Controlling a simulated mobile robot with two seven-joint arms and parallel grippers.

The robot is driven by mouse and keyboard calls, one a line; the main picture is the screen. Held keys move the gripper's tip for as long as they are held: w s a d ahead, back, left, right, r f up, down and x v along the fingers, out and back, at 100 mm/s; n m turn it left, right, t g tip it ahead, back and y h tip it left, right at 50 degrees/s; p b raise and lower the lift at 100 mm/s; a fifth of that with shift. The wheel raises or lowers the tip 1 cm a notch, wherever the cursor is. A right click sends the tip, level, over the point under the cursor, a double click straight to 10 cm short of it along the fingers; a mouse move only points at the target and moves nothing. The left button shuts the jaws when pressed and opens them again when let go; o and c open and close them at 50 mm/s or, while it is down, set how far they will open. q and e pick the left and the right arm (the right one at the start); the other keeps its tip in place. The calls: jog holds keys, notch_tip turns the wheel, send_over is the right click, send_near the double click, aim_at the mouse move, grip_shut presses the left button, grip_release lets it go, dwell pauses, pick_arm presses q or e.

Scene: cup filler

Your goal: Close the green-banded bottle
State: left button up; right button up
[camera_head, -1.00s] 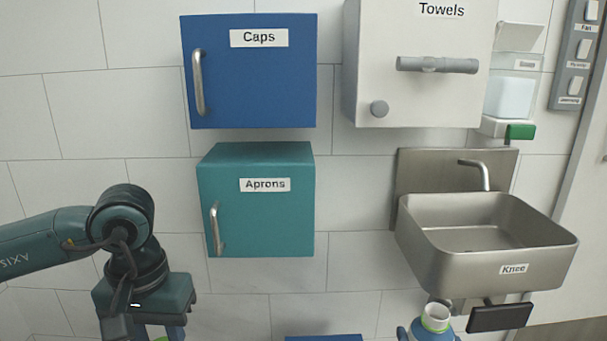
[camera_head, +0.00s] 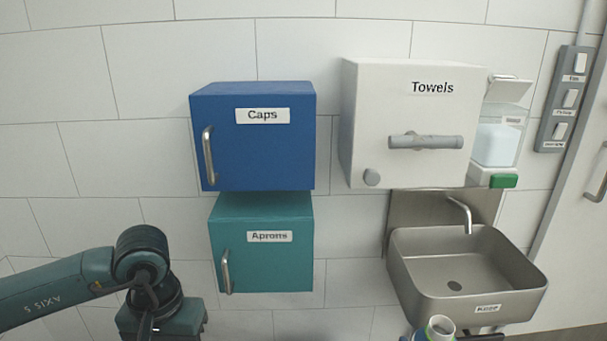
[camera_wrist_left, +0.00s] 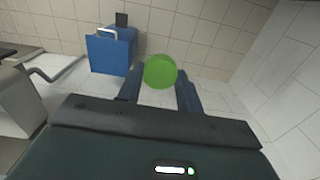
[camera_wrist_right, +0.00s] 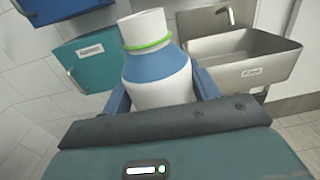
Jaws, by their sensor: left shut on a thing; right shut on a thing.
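A white bottle (camera_wrist_right: 160,75) with a green band around its neck and a blue shoulder is in the right wrist view. My right gripper (camera_wrist_right: 163,90) is shut on it, a finger at each side. In the head view only the bottle's top (camera_head: 440,325) shows at the bottom edge, its mouth looking open; the rest is cut off. My left gripper (camera_wrist_left: 160,88) is shut on a round green cap (camera_wrist_left: 160,71), seen in the left wrist view. In the head view the left gripper's fingers and the cap are below the frame. The cap is apart from the bottle.
A steel sink (camera_head: 470,270) is on the wall behind the bottle. A blue Caps cabinet (camera_head: 255,150), a teal Aprons cabinet (camera_head: 262,265) and a white Towels box (camera_head: 405,160) hang on the wall. A blue bin (camera_wrist_left: 110,53) stands on the floor in the left wrist view.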

dwell(0.6)
jog(key=w+a+r+n+g+y, duration=0.1)
jog(key=a+n+g+y, duration=0.3)
jog(key=a+n+y, duration=0.4)
jog(key=w+a+y, duration=0.1)
jog(key=a+y, duration=0.2)
jog(key=a, duration=0.3)
jog(key=shift+w+a+y, duration=0.2)
jog(key=shift+y, duration=0.1)
pick_arm(q)
jog(key=w+d+r+m, duration=0.1)
jog(key=d+r, duration=0.7)
jog(key=d, duration=0.4)
jog(key=w+d+r+m, duration=0.1)
jog(key=d+r+m, duration=0.1)
jog(key=d+r, duration=0.6)
jog(key=d, duration=0.4)
jog(key=shift+w+d+r+m, duration=0.2)
jog(key=shift+d+r+m, duration=0.1)
jog(key=shift+r, duration=0.1)
